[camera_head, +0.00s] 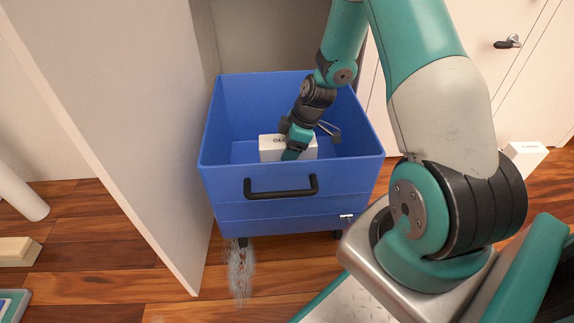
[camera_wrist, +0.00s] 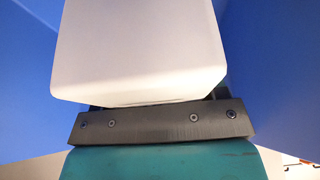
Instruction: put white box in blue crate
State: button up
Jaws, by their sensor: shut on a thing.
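The blue crate (camera_head: 282,185) stands on the wooden floor, open at the top, with a black handle on its front wall. My gripper (camera_head: 292,150) reaches down into the crate and is shut on the white box. In the wrist view the white box (camera_wrist: 140,50) fills the upper middle, in front of the dark gripper bar, with blue crate walls (camera_wrist: 270,50) on both sides. I cannot tell whether the box touches the crate's floor.
A pale upright panel (camera_head: 120,120) stands close at the crate's left. Another white box (camera_head: 524,156) is at the right behind my arm. A beige block (camera_head: 18,251) lies at the far left. White doors (camera_head: 480,70) are behind. Wooden floor in front is mostly clear.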

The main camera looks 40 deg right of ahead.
jog(key=shift+f+b, duration=1.1)
jog(key=shift+f, duration=1)
jog(key=shift+f, duration=0.15)
jog(key=o, duration=1.4)
